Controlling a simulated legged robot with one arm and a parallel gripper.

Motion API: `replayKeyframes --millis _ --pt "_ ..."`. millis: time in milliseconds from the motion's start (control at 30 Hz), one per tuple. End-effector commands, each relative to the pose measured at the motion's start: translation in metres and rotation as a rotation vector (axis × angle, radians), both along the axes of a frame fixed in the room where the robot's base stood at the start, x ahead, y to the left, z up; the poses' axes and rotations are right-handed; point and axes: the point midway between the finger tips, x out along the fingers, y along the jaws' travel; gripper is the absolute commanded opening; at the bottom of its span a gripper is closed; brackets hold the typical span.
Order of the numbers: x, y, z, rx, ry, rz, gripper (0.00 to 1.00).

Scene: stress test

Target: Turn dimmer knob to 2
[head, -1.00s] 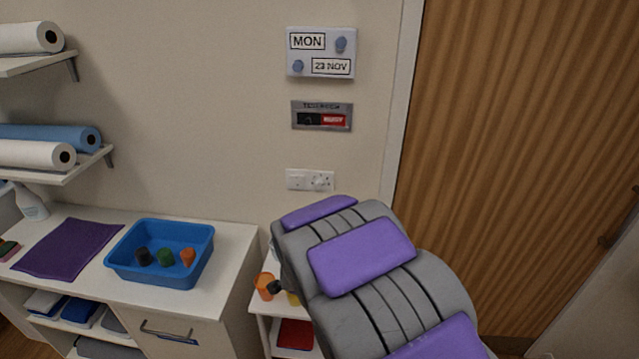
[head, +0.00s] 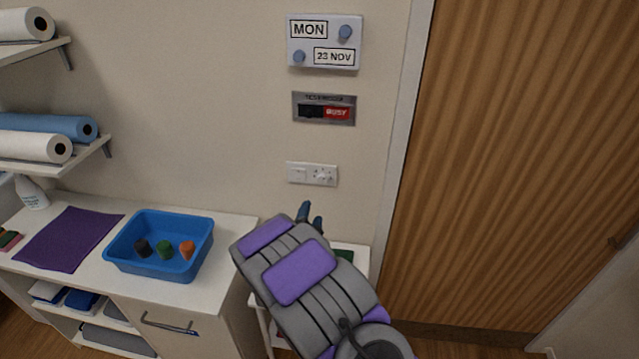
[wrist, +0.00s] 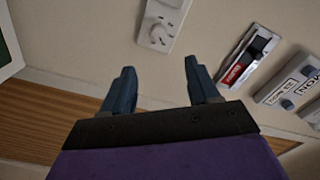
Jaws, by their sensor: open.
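The white switch plate (head: 312,174) is on the wall, with a flat switch on its left half and the round dimmer knob (head: 322,174) on its right half. In the wrist view the dimmer knob (wrist: 158,34) shows near the top, with small marks around it that are too small to read. My gripper (head: 309,212) is below the plate in the head view, its dark blue fingers pointing up. In the wrist view my gripper (wrist: 158,80) is open and empty, with the knob beyond the gap between its fingertips, apart from them.
A red BUSY slider sign (head: 324,108) and a MON 23 NOV calendar board (head: 325,42) are above the plate. A wooden door (head: 520,160) is to the right. A blue tray (head: 125,262) with coloured pieces stands on the left counter (head: 225,235).

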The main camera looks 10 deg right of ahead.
Motion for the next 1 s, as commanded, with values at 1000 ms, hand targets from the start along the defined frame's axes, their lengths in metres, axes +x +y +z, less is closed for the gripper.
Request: replayKeyframes --millis 1000 --pt "0.139 -0.046 -0.001 0.002 0.004 0.0 0.6"
